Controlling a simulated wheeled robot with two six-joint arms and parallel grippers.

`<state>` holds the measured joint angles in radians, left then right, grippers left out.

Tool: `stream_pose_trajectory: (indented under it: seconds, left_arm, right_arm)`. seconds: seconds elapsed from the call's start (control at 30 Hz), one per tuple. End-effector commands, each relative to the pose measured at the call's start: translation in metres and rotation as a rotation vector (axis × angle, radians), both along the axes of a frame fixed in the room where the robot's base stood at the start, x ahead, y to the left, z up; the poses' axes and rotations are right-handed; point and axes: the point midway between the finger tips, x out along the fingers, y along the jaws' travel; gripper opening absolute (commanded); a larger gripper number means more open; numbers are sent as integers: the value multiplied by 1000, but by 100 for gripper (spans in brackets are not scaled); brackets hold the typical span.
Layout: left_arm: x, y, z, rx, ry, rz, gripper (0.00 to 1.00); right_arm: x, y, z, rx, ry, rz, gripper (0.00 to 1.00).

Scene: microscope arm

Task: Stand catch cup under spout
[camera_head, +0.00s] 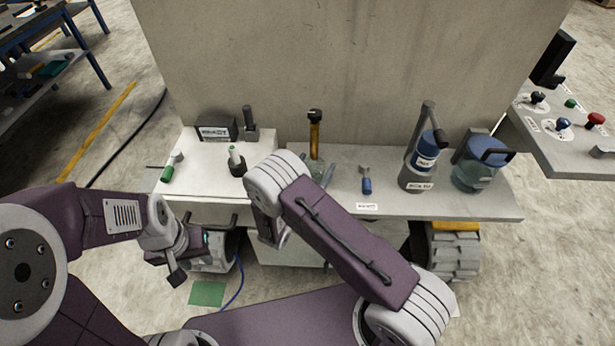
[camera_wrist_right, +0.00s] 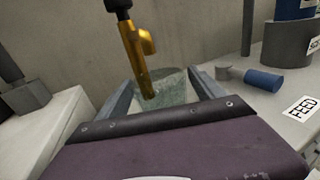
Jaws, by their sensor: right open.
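The catch cup (camera_head: 316,167) is a clear greenish glass cup, upright on the grey shelf below the brass spout (camera_head: 315,135). In the right wrist view the cup (camera_wrist_right: 172,88) stands between my open fingers, and the spout (camera_wrist_right: 134,55) comes down at it, its lower end overlapping the cup. My right gripper (camera_head: 319,174) is low at the shelf around the cup; it also shows in the right wrist view (camera_wrist_right: 162,92). The arm hides part of the cup. My left gripper (camera_head: 172,262) hangs in front of the shelf, apart from the cup; its jaws are unclear.
A blue-handled tool (camera_head: 367,185) lies right of the cup. A grey holder with a blue bottle (camera_head: 426,152) and a blue-lidded jar (camera_head: 478,170) stand farther right. A white block (camera_head: 205,178) with a green-handled tool (camera_head: 167,174) is at left. A concrete wall (camera_head: 350,70) closes the back.

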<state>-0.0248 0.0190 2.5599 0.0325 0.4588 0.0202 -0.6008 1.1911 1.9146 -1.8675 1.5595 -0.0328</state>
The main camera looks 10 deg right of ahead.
Motion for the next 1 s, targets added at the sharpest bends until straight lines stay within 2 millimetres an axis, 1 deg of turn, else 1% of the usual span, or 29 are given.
stream_pose_trajectory:
  seconds: [0.03,0.2,0.3,0.43,0.6,1.0]
  left_arm:
    - [0,0,0,0,0,0,36]
    - [0,0,1,0,0,0,36]
    - [0,0,1,0,0,0,36]
    - [0,0,1,0,0,0,36]
    - [0,0,1,0,0,0,36]
    - [0,0,1,0,0,0,36]
  right_arm:
    - [-8,8,0,-1,1,7,78]
    - [-40,34,1,-1,-1,8,78]
    - [-57,47,0,-1,0,6,78]
    - [-72,59,0,-1,-1,4,78]
    - [-81,64,0,-1,-1,2,78]
    - [-81,64,0,-1,-1,1,78]
